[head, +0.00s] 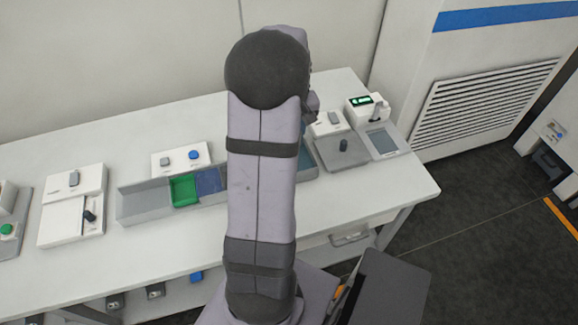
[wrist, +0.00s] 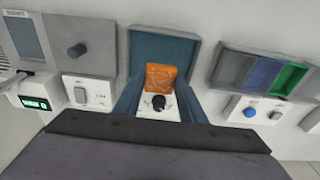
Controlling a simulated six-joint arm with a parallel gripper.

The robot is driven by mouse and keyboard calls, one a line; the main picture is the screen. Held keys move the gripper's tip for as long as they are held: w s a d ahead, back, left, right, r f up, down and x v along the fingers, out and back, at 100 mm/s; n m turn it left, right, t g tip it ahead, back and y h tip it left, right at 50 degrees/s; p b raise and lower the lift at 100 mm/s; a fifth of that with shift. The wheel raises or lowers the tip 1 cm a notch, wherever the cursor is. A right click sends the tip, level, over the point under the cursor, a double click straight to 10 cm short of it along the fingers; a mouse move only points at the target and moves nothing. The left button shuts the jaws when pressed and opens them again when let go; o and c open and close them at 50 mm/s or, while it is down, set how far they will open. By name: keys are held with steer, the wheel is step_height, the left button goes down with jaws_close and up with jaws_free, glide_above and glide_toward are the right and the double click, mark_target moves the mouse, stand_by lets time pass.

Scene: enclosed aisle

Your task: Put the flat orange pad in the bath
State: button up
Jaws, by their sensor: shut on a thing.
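The flat orange pad (wrist: 161,76) shows in the wrist view between the two fingers of my gripper (wrist: 160,82). The gripper is shut on the pad. The pad overlaps the near part of an open blue-grey tray, which looks like the bath (wrist: 165,47). I cannot tell the pad's height over it. In the head view my arm hides the gripper and the pad, and only a sliver of the bath (head: 309,160) shows right of the arm.
A white control box with a black knob (wrist: 158,103) stands by the bath. A divided tray with a green compartment (head: 184,190) and a blue one lies beside it. A device with a lit green display (head: 361,101) stands at the table's right end. The table front (head: 340,205) is clear.

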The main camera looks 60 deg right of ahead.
steer(key=shift+f+p, duration=1.05)
steer(key=shift+f, duration=3.95)
steer(key=shift+f, duration=0.2)
steer(key=o, duration=1)
steer(key=shift+r, duration=0.1)
steer(key=r, duration=0.4)
steer(key=r+b, duration=0.1)
steer(key=r, duration=0.3)
steer(key=s+a+r, duration=0.1)
steer(key=r, duration=0.3)
steer(key=shift+r+b, duration=0.1)
steer(key=shift+b, duration=0.25)
steer(key=shift+a, duration=0.1)
